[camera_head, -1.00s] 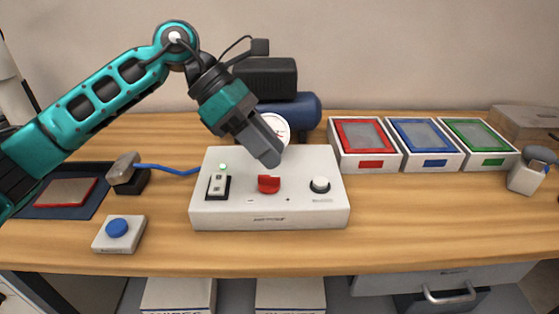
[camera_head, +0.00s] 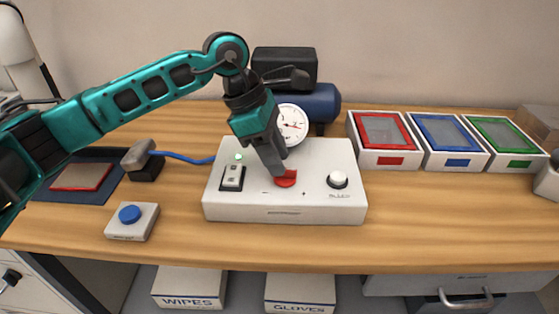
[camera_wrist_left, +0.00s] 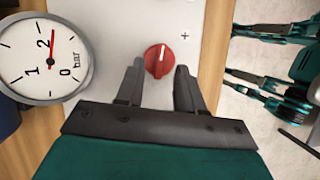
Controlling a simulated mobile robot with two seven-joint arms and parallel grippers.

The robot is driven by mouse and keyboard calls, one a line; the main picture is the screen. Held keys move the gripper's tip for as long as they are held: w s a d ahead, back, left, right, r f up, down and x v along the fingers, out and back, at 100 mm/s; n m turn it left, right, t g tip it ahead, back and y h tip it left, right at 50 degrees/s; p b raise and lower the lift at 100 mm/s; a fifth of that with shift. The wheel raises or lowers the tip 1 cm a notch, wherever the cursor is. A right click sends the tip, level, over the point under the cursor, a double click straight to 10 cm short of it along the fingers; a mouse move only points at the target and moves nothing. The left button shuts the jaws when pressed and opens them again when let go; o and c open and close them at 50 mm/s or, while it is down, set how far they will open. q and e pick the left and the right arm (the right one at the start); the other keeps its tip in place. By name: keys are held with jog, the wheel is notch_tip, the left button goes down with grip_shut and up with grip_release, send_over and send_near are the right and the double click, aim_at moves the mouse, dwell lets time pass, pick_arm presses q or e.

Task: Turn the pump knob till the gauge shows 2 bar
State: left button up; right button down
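The red pump knob (camera_head: 287,181) sits on the front of the white pump box (camera_head: 232,207), between a minus and a plus mark. It also shows in the left wrist view (camera_wrist_left: 158,61), with a pale pointer line. My left gripper (camera_head: 280,172) is at the knob and partly hides it in the head view. In the left wrist view its fingers (camera_wrist_left: 159,68) are apart, one on each side of the knob's near part, with visible gaps. The round gauge (camera_head: 293,124) stands behind the box. In the left wrist view (camera_wrist_left: 45,58) its red needle points near the 2, slightly clockwise past the numeral. My right gripper is not visible.
The box also carries a rocker switch (camera_head: 232,177), a green light and a white button (camera_head: 338,180). A blue tank (camera_head: 320,103) stands behind. A blue-button box (camera_head: 131,219) lies at left. Red, blue and green-rimmed trays (camera_head: 385,133) stand at right. The front table strip is clear.

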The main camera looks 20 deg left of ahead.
pick_arm(q)
jog(key=shift+x, duration=0.95)
grip_shut()
